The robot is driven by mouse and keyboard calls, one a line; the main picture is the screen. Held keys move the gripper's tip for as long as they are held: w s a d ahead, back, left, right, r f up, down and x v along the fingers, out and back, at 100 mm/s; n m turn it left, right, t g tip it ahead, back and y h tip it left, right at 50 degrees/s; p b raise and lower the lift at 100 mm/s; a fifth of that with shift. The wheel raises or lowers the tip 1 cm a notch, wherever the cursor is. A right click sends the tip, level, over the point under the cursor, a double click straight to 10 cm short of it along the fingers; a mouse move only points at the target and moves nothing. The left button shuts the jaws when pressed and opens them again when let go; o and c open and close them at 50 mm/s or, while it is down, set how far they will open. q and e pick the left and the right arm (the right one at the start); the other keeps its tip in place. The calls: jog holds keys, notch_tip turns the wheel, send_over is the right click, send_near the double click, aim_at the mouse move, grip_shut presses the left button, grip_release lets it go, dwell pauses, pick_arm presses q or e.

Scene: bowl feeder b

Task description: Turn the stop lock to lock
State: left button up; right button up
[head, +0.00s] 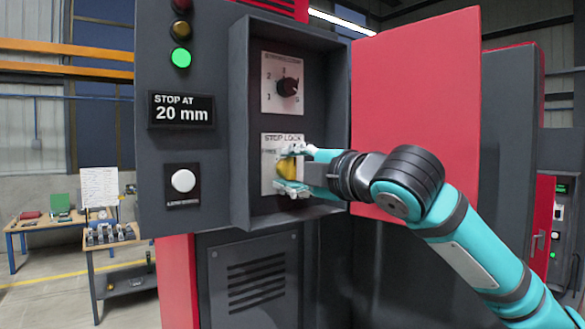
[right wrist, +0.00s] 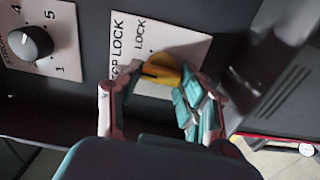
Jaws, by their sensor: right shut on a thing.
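The stop lock is a yellow knob (head: 287,167) on a white plate (head: 267,178) labelled STOP LOCK, low inside a dark recessed box. My right gripper (head: 291,171) reaches in from the right and is shut on the knob, one finger above and one below. In the right wrist view the yellow knob (right wrist: 165,72) sits between the fingers (right wrist: 155,88), on the white plate (right wrist: 188,45) with the word LOCK beside it. A dark mark shows on the knob, but its exact pointing is unclear. My left gripper is out of view.
A black selector dial (head: 288,87) on a numbered plate is above the lock. The box walls enclose the gripper closely. A red door panel (head: 415,110) stands open at right. A STOP AT 20 mm display (head: 182,111), lit green lamp (head: 180,58) and white button (head: 183,181) are at left.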

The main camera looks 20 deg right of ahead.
jog(key=m, duration=0.3)
jog(key=shift+m, duration=0.4)
jog(key=shift+r+m, duration=0.1)
jog(key=shift+m, duration=2.2)
jog(key=o, duration=1.2)
jog(key=shift+d, duration=0.1)
jog(key=v, duration=1.2)
jog(key=shift+r, duration=0.1)
